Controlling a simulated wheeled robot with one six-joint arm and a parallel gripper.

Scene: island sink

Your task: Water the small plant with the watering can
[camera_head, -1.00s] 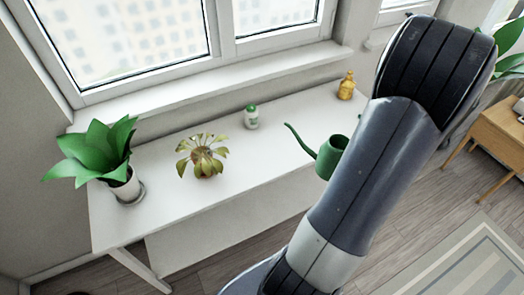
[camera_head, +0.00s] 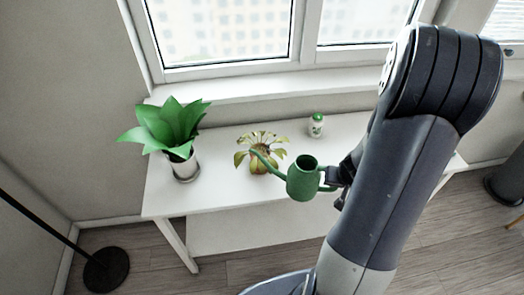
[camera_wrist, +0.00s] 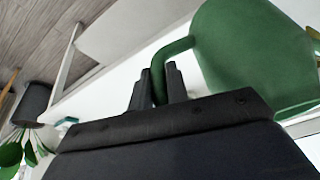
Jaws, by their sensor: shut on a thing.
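The green watering can (camera_head: 302,180) hangs in front of the white table, its spout pointing left and up toward the small plant. My gripper (camera_head: 338,180) is shut on its handle, at the right side of the can. In the wrist view the can (camera_wrist: 250,55) fills the upper right, and my gripper (camera_wrist: 160,82) has its fingers around the handle. The small plant (camera_head: 260,158), with yellowish drooping leaves, stands on the table. The spout tip overlaps the plant in the head view; I cannot tell whether they touch. No water is visible.
A larger green plant (camera_head: 172,130) in a pot stands left on the white table (camera_head: 215,195). A black lamp base (camera_head: 106,270) is on the floor at left.

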